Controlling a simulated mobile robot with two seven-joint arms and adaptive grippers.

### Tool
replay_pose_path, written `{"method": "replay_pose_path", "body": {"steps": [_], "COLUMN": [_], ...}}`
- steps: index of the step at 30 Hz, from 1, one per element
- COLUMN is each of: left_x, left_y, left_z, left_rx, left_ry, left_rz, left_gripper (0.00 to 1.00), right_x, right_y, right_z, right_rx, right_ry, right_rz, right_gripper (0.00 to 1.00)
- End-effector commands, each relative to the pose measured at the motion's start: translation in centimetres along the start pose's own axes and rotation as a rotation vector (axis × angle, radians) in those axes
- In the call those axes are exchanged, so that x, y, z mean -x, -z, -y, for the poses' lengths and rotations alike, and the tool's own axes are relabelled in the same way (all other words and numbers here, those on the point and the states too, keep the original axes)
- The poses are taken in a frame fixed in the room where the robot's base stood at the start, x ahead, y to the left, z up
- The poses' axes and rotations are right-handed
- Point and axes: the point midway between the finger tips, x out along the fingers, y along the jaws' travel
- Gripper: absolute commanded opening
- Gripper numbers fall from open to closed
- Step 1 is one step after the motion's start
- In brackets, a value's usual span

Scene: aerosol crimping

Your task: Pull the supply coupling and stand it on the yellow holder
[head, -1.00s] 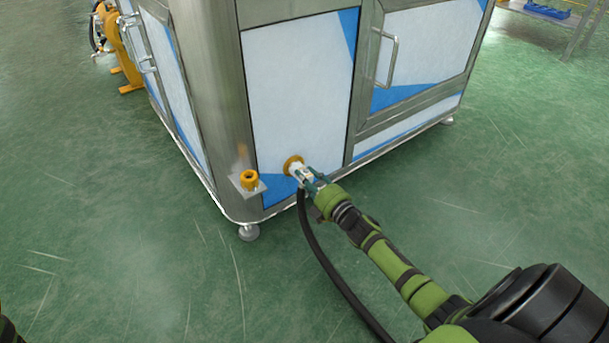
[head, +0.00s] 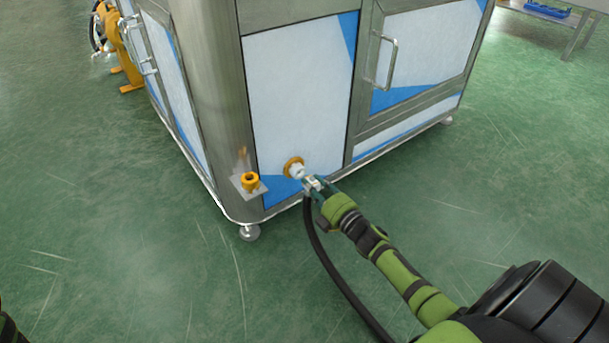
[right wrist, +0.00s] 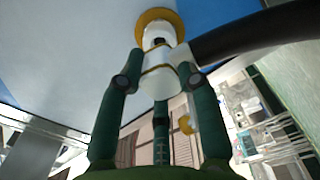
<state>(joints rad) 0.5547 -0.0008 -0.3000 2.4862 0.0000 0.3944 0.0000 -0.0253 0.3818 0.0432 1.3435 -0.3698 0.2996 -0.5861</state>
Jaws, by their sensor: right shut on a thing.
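The supply coupling (right wrist: 160,80) is a white piece with a yellow band, and a black hose runs from it. My right gripper (head: 311,184) is shut on it in the head view, in front of the cabinet panel. In the right wrist view the gripper's fingers (right wrist: 158,88) clasp the coupling from both sides. Beyond it is the white port (head: 297,171) with its yellow ring (right wrist: 160,18); I cannot tell how far the two are apart. The yellow holder (head: 250,181) stands empty on a small plate at the cabinet corner, left of the port. My left gripper is out of view.
The black hose (head: 325,262) hangs from the coupling and curves down beside my right arm. The steel cabinet (head: 222,100) fills the back, with a door handle (head: 388,62) at right. The green floor (head: 130,240) is clear in front.

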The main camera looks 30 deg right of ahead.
Motion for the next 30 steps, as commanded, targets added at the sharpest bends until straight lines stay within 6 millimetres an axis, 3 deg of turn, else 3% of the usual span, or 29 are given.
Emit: {"method": "replay_pose_path", "body": {"steps": [21, 30], "left_x": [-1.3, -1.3], "left_y": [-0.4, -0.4], "left_z": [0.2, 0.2], "left_rx": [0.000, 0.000], "left_ry": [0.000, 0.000], "left_rz": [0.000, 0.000], "left_gripper": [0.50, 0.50], "right_x": [2.8, 3.0], "right_y": [0.0, 0.0], "right_z": [-0.1, -0.1], "right_rx": [0.000, 0.000], "right_ry": [-0.001, -0.002], "right_rz": [0.001, 0.000], "right_gripper": [0.00, 0.00]}}
